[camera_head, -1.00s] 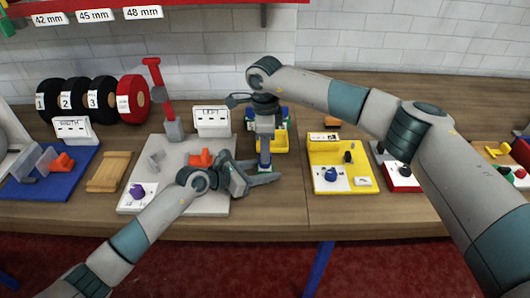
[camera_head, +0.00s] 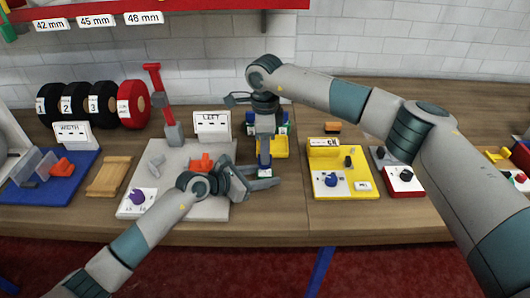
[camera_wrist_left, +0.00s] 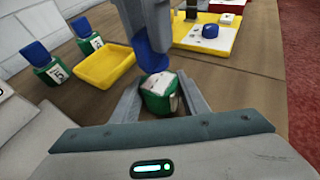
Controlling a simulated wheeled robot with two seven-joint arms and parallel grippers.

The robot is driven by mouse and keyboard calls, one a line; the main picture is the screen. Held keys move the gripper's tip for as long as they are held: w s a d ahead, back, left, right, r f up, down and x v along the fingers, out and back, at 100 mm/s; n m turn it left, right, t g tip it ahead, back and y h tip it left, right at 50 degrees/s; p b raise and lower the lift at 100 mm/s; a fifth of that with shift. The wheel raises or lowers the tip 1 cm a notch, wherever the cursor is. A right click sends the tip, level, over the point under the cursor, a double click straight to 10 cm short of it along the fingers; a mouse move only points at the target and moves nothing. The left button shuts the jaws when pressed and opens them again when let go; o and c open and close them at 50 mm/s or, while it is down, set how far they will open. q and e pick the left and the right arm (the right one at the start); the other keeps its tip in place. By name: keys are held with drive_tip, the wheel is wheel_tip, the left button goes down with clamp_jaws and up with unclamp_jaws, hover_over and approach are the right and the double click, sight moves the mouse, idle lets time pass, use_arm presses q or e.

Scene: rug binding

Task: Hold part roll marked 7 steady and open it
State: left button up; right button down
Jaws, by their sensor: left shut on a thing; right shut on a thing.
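The part roll (camera_wrist_left: 160,96) is a small green body with a white label, upright between the fingers of my left gripper (camera_wrist_left: 158,102); its number is not readable. My left gripper is shut on the green body, low over the wooden bench, and shows in the head view too (camera_head: 264,180). My right gripper (camera_head: 264,160) points straight down from above and is shut on the blue cap (camera_wrist_left: 152,62) of the roll. The cap is over the body's top, where a white face shows. I cannot tell whether cap and body touch.
A yellow tray (camera_wrist_left: 106,66) and two green-and-blue rolls marked 5 (camera_wrist_left: 90,43) (camera_wrist_left: 58,74) stand behind. A yellow board (camera_head: 342,180) lies to the right. Bare bench shows in front.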

drive_tip(key=shift+r, duration=1.85)
use_arm(q)
drive_tip(key=o, duration=1.6)
drive_tip(key=shift+a, duration=0.15)
drive_tip(key=b+v, duration=0.2)
drive_tip(key=v, duration=0.8)
drive_tip(key=shift+s+a, duration=0.1)
drive_tip(key=shift+a, duration=0.05)
use_arm(e)
wheel_tip(320, 180, down, 2)
drive_tip(key=shift+f, duration=0.25)
use_arm(q)
drive_tip(key=shift+s+a+r+b, duration=0.35)
drive_tip(key=shift+a+r, duration=0.05)
drive_tip(key=shift+a, duration=0.1)
